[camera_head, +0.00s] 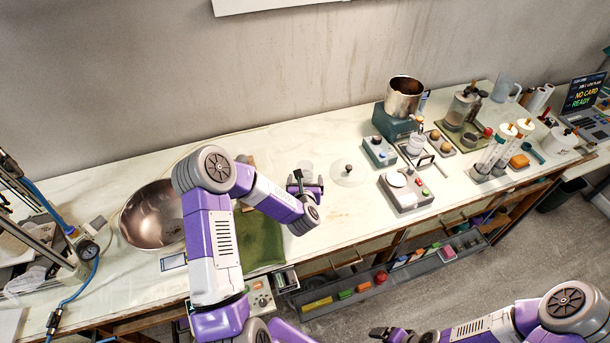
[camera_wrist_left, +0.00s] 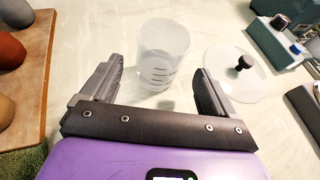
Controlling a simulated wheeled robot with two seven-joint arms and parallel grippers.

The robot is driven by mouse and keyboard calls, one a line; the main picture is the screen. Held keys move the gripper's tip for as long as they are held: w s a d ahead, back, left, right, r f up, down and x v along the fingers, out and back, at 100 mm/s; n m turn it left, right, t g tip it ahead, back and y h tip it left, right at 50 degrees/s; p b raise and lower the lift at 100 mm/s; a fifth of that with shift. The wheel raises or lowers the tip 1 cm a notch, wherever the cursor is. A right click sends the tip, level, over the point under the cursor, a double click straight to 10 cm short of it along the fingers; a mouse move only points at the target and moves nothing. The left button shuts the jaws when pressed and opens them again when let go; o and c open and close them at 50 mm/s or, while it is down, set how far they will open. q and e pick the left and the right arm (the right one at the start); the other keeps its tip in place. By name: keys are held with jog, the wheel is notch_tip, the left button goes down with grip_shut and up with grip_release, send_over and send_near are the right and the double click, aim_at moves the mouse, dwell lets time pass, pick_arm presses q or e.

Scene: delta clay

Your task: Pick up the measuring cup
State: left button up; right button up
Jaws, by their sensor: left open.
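The measuring cup (camera_wrist_left: 163,48) is a translucent white beaker with dark graduation marks. It stands upright on the counter in the left wrist view, beyond and between my open left fingers (camera_wrist_left: 160,72), with nothing gripped. In the head view the cup (camera_head: 306,167) is faint, just behind my left gripper (camera_head: 307,184), which partly hides it. My right gripper (camera_head: 388,333) is at the bottom edge of the head view, away from the counter; its jaw state is unclear.
A clear round lid with a black knob (camera_wrist_left: 243,64) lies right of the cup. A wooden board with rounded objects (camera_wrist_left: 28,75) is on the left. A large metal bowl (camera_head: 150,215) stands left of my left arm. Lab devices (camera_head: 405,188) crowd the right side.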

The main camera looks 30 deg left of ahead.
aim_at(305, 178)
pick_arm(q)
jog(key=shift+x, duration=2.15)
jog(key=shift+a, duration=0.1)
jog(key=shift+c, duration=0.2)
jog(key=c, duration=1.1)
jog(key=shift+o, duration=0.2)
jog(key=shift+r, duration=0.15)
